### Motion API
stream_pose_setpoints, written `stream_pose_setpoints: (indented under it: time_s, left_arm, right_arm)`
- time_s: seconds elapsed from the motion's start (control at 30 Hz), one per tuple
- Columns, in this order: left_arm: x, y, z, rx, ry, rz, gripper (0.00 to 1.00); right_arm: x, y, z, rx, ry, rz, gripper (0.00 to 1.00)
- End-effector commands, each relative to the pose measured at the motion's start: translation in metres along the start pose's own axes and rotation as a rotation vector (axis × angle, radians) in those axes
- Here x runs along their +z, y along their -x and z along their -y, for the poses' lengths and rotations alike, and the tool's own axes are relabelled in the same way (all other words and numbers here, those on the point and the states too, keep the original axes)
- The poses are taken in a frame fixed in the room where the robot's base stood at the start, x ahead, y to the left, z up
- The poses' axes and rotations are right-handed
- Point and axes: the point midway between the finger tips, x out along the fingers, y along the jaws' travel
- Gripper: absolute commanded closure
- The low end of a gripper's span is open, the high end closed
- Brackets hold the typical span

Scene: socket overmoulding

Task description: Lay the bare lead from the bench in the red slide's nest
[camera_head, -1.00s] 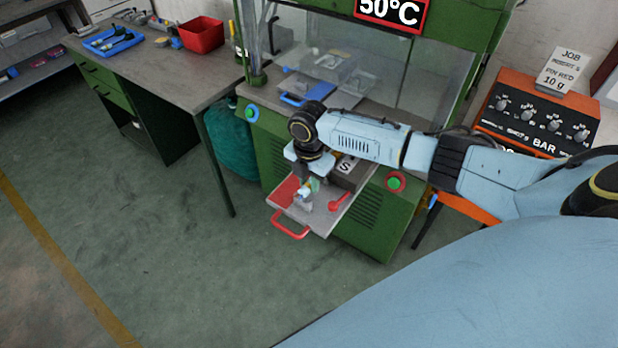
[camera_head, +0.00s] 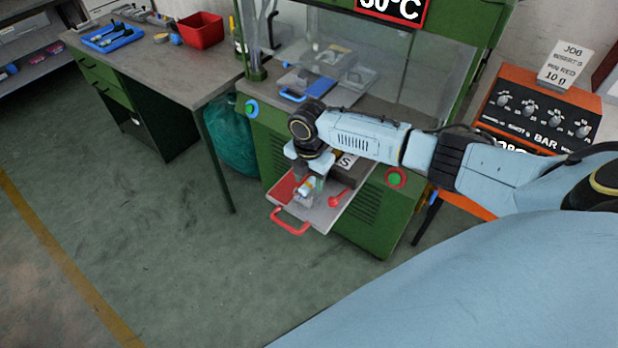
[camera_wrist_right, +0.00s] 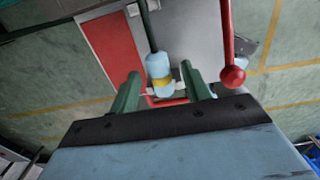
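The red slide (camera_head: 335,212) is drawn out of the green machine, with a red panel on its left and a red handle at the front. The lead (camera_wrist_right: 160,70) shows in the right wrist view as a light blue end with a yellow band and a dark green cable running up the picture. It appears to lie over the slide's grey plate; its seating in the nest is hidden. My right gripper (camera_head: 304,190) points down over the slide. In the right wrist view its green fingers (camera_wrist_right: 162,92) stand apart on either side of the lead, with gaps showing. My left gripper is out of view.
A red ball-ended lever (camera_wrist_right: 232,75) stands close beside the right finger. The bench (camera_head: 165,68) at the left carries a red bin (camera_head: 201,31) and a blue tray (camera_head: 112,38). Floor in front is clear.

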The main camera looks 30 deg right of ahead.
Motion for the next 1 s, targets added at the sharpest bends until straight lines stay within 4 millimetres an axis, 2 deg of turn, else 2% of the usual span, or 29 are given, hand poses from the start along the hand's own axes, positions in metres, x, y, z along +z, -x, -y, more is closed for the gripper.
stream_pose_setpoints:
  time_s: [0.27, 0.37, 0.47, 0.8, 1.0]
  left_arm:
    - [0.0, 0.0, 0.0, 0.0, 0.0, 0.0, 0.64]
    - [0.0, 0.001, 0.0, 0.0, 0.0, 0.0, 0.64]
    - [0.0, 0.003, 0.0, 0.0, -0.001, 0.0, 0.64]
    - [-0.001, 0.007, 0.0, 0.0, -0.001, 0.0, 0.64]
    - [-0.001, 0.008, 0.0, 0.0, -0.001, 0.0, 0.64]
  right_arm:
    - [0.0, 0.001, 0.0, 0.0, 0.0, 0.0, 0.53]
    - [0.001, 0.008, 0.0, 0.001, -0.001, 0.0, 0.53]
    - [0.001, 0.023, 0.0, 0.002, 0.0, 0.001, 0.53]
    - [0.001, 0.099, -0.001, 0.003, 0.0, 0.001, 0.53]
    - [0.0, 0.126, 0.0, 0.001, 0.0, 0.0, 0.53]
